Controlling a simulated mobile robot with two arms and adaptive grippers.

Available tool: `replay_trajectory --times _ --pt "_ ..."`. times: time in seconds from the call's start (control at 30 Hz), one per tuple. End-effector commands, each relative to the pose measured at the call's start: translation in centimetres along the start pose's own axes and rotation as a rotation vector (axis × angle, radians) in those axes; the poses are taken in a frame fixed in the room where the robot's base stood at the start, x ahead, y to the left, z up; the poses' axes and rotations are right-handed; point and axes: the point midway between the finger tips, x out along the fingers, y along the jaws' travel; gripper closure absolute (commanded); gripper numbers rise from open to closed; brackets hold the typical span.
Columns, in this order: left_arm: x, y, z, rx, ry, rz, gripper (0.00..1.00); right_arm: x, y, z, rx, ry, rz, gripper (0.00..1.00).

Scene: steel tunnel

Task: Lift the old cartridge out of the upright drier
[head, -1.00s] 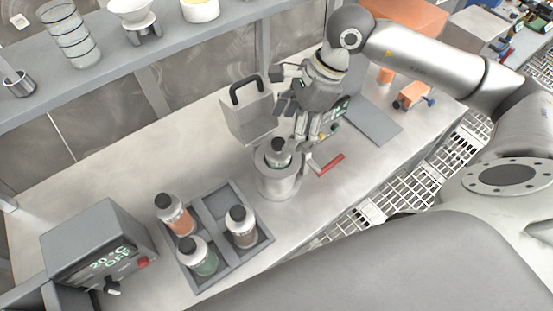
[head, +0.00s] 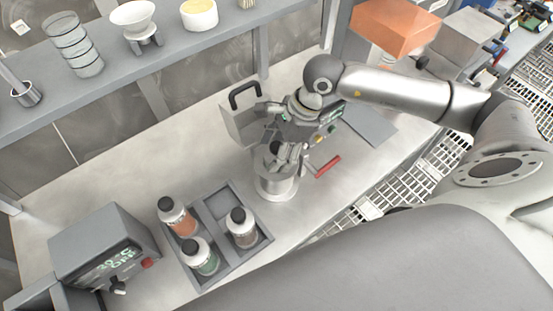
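The upright drier (head: 276,186) is a short grey metal cylinder standing on the bench at the middle of the head view. A red-handled lever (head: 327,166) lies at its right side. The old cartridge sits in the drier's open top; its dark cap is mostly hidden behind my fingers. My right gripper (head: 284,155) comes down from the upper right, with its fingers at the drier's mouth around the cartridge's top. I cannot tell whether the fingers are closed on it. My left gripper is not in view.
A grey rack (head: 215,206) with three capped bottles stands left of the drier. A grey box with a black handle (head: 240,122) stands close behind. A control box (head: 104,246) reads OFF at lower left. A shelf (head: 110,75) with glassware runs along the back.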

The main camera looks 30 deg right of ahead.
Motion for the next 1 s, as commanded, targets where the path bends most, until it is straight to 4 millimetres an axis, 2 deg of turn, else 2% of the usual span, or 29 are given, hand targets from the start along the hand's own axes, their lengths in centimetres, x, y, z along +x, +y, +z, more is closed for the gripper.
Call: replay_trajectory --times 0.07,0.43,0.77,1.0 --pt "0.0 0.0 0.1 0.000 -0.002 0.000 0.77 0.0 0.0 0.0 0.000 0.000 0.000 0.53" --pt "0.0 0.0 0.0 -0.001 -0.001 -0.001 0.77 -0.1 0.0 0.0 0.000 0.000 -0.001 1.00" --pt "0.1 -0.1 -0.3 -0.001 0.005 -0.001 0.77 -0.4 -0.1 0.2 -0.001 -0.002 -0.003 1.00" --pt "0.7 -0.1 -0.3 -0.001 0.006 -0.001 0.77 -2.7 -0.2 1.2 -0.003 -0.003 -0.007 1.00"
